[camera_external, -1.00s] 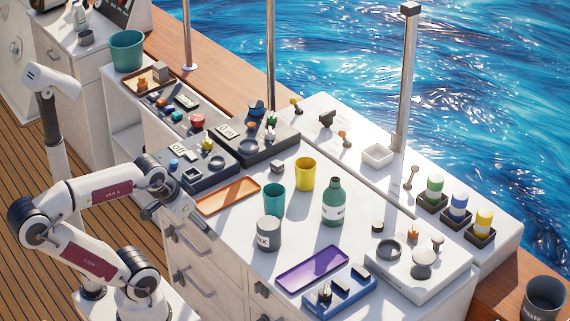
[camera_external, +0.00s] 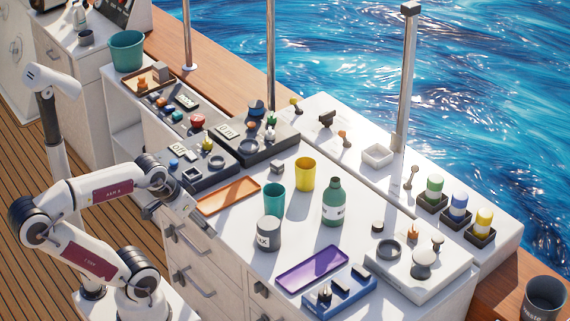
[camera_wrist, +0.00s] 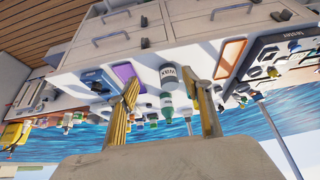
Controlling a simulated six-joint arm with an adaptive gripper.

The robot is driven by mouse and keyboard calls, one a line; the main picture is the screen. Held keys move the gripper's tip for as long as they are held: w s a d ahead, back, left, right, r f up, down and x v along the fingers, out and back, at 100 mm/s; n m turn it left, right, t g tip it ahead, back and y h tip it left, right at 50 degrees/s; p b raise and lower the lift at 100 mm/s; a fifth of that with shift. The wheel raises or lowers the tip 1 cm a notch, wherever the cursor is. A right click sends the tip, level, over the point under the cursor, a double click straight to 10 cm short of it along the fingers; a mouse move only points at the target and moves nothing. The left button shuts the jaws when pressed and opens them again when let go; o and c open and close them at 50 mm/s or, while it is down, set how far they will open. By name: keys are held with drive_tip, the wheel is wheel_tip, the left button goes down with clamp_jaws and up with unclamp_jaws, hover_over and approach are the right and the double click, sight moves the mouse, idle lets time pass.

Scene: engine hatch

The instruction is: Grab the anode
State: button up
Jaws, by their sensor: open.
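No label marks the anode, and I cannot tell for certain which object it is. A small grey block (camera_external: 277,167) sits on the white counter behind the orange tray, and is a possible match. My gripper (camera_wrist: 163,75) is open and empty, with its two fingers spread in the wrist view. In the external view my gripper (camera_external: 180,203) is at the counter's left front edge, beside the orange tray (camera_external: 228,197) and apart from the grey block. Its fingertips are hard to make out there.
A teal cup (camera_external: 274,196), a yellow cup (camera_external: 305,174), a green bottle (camera_external: 334,204) and a dark grey can (camera_external: 268,233) stand mid-counter. A purple tray (camera_external: 312,268) lies at the front. Dark panels (camera_external: 208,178) with small parts are at left. A tall post (camera_external: 404,90) stands behind.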

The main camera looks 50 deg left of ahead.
drive_tip(key=w+a+r, duration=0.1)
drive_tip(key=w+r, duration=0.1)
drive_tip(key=w, duration=0.5)
drive_tip(key=w+a+r, duration=0.2)
drive_tip(key=w, duration=0.4)
hover_over(276, 163)
drive_tip(key=s, duration=0.4)
wheel_tip(276, 163, down, 17)
drive_tip(key=shift+w+a, duration=0.1)
drive_tip(key=shift+a, duration=0.05)
drive_tip(key=shift+f, duration=0.1)
drive_tip(key=shift+x, duration=1.25)
